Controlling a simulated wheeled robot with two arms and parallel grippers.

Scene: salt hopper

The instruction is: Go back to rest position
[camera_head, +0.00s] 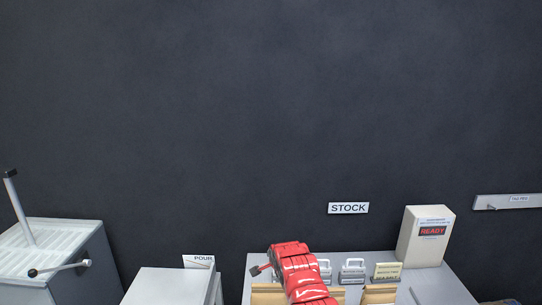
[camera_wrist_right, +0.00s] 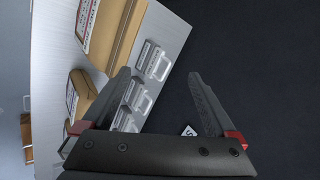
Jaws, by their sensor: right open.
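My right arm shows in the head view as a red arm reaching in from the bottom over the grey stock table (camera_head: 440,284). My right gripper (camera_head: 262,270) points to the left there. In the right wrist view my right gripper (camera_wrist_right: 163,85) has its two dark fingers spread wide, with nothing held between them. The left finger overlaps the table edge in the picture, and the right finger is against the dark wall. My left gripper is not in view.
Grey handled blocks (camera_head: 352,271) and brown bags (camera_head: 378,292) stand on the table, beside a box reading READY (camera_head: 432,232). A STOCK sign (camera_head: 348,208) is on the wall. A grey cabinet with levers (camera_head: 60,250) and a pale box (camera_head: 168,287) stand left.

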